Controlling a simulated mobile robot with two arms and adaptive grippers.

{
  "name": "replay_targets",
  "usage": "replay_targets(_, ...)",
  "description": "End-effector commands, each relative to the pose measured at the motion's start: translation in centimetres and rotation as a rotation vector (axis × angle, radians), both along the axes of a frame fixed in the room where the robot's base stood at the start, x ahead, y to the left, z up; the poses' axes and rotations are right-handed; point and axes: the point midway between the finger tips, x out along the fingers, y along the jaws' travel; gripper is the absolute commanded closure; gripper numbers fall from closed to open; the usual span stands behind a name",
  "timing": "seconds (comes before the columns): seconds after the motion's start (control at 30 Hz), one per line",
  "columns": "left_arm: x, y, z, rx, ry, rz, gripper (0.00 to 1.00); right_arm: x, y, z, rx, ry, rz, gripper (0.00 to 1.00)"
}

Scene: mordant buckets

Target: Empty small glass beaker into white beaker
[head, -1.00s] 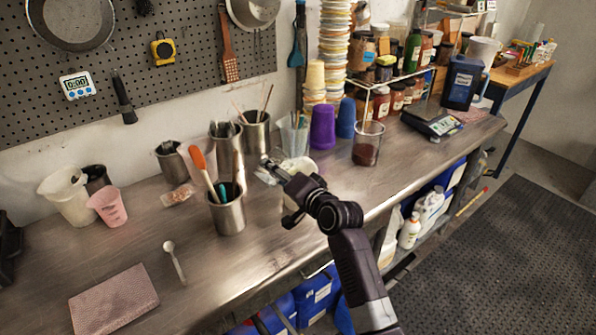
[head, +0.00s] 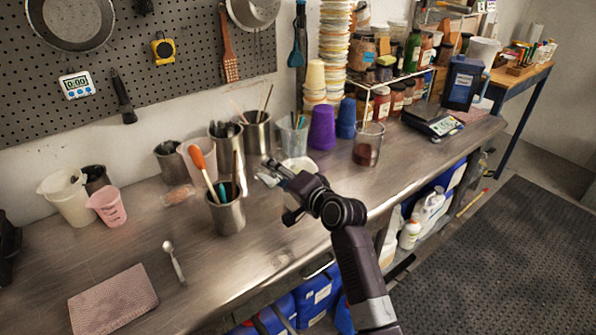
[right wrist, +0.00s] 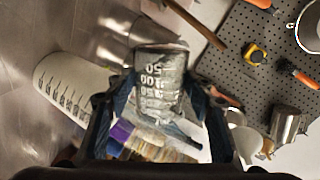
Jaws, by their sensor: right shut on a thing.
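My right gripper (head: 270,168) is over the middle of the steel table in the head view. In the right wrist view its fingers (right wrist: 158,100) are shut on a small glass beaker (right wrist: 158,85) with white markings, which read upside down there. In the head view the arm mostly hides this beaker; its contents cannot be made out. A white beaker with dark graduations (right wrist: 72,92) is close beside it in the right wrist view. In the head view a white vessel (head: 300,164) shows partly behind the gripper. My left gripper is not in view.
A steel can of tools (head: 228,216) stands left of the gripper. Purple cups (head: 322,127) and a glass beaker with dark red contents (head: 367,146) stand to the right. A white pitcher (head: 66,200) and pink cup (head: 108,207) are far left.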

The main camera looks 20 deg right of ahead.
Motion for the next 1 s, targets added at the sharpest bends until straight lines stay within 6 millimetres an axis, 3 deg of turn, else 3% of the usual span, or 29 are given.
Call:
replay_targets(0.47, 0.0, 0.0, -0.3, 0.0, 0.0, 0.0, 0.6, 0.1, -0.1, -0.2, 0.06, 0.025, 0.0, 0.79)
replay_targets(1.0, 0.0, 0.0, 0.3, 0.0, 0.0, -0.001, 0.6, 0.5, -1.0, 1.2, 0.126, 0.054, -0.002, 0.79)
